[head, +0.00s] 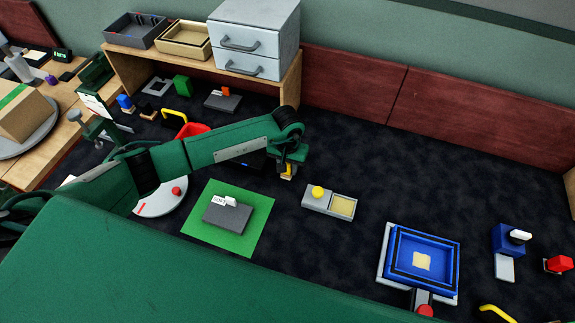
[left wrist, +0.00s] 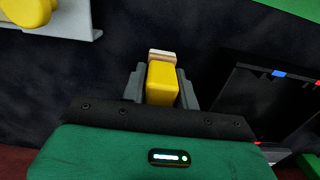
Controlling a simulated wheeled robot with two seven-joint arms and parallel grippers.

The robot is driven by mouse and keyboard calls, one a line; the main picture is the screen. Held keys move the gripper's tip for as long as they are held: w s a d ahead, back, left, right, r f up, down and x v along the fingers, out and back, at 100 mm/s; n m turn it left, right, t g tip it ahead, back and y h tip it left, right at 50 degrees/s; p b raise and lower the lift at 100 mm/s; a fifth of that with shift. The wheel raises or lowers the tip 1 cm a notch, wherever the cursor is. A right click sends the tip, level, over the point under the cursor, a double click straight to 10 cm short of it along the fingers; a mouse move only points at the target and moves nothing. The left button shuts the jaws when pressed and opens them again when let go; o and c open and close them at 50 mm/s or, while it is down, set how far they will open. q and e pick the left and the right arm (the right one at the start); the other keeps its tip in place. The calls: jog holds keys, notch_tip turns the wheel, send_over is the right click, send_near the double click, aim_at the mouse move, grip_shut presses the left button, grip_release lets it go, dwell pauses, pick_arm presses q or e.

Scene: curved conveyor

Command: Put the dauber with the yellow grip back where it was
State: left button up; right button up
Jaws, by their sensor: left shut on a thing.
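My left gripper (head: 288,166) is shut on the dauber with the yellow grip (left wrist: 162,83). In the left wrist view the yellow block sits between the two grey fingers (left wrist: 162,90), with a pale band at its far end. In the head view a little of the dauber (head: 288,173) shows below the gripper, above the dark table. A grey tray (head: 316,206) with a round yellow knob and a yellowish pad lies just to the right of the gripper, apart from it. It also shows in the left wrist view (left wrist: 82,30). My right gripper is not in view.
A green mat (head: 232,241) with a grey block (head: 226,216) lies to the left of the grey tray. A blue tray (head: 396,262) and a blue stand (head: 504,240) are at the right. Drawers (head: 253,38) stand on a wooden shelf behind. Dark table between is clear.

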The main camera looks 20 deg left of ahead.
pick_arm(q)
jog(key=o, duration=1.1)
jog(key=shift+c, duration=0.2)
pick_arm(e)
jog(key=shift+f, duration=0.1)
pick_arm(q)
jog(key=shift+r, duration=0.3)
notch_tip(320, 180, up, 10)
jog(key=b, duration=0.2)
jog(key=shift+w+r+b, duration=0.1)
jog(key=shift+r+b, duration=0.15)
jog(key=shift+b, duration=0.1)
jog(key=shift+r, duration=0.55)
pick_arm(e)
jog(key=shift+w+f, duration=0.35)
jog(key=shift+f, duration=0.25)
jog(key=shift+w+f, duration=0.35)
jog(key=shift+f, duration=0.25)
